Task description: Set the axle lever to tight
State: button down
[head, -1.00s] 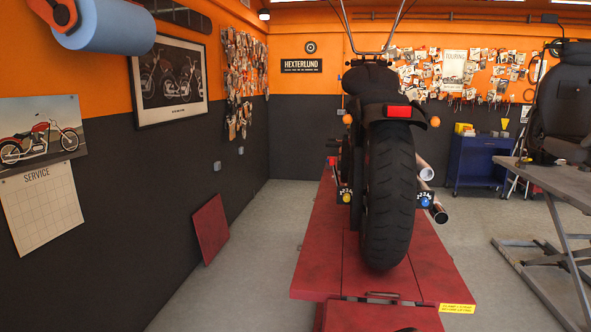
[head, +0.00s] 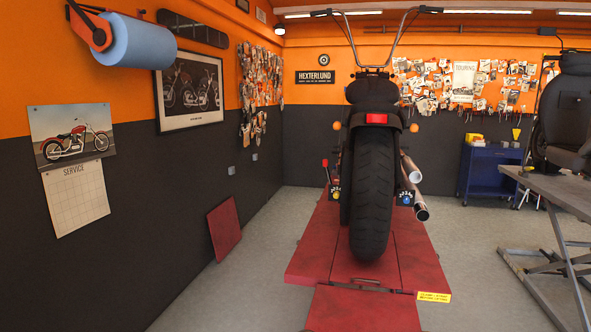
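A motorcycle (head: 373,95) stands upright on a red lift (head: 315,250), its rear wheel (head: 371,190) facing me. A red-topped lever (head: 325,164) stands up at the left of the wheel, close to the axle; I take it for the axle lever. Its markings are too small to read. Below it is a dark numbered plate with a yellow knob (head: 335,195). A similar plate with a blue knob (head: 406,199) is right of the wheel. The axle itself is hidden behind the tyre. My gripper is not in view.
A red panel (head: 224,228) leans on the left wall. The lift's ramp (head: 362,310) reaches toward me. Exhaust pipes (head: 414,190) stick out at the wheel's right. A grey lift table (head: 560,190) stands at right. The floor left of the red lift is clear.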

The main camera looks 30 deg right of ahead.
aim_at(325, 161)
jog(key=i, duration=3)
jog(key=z, duration=0.65)
jog(key=i, duration=0.85)
jog(key=z, duration=0.5)
jog(key=i, duration=0.75)
jog(key=z, duration=0.55)
jog(key=i, duration=0.85)
jog(key=z, duration=0.3)
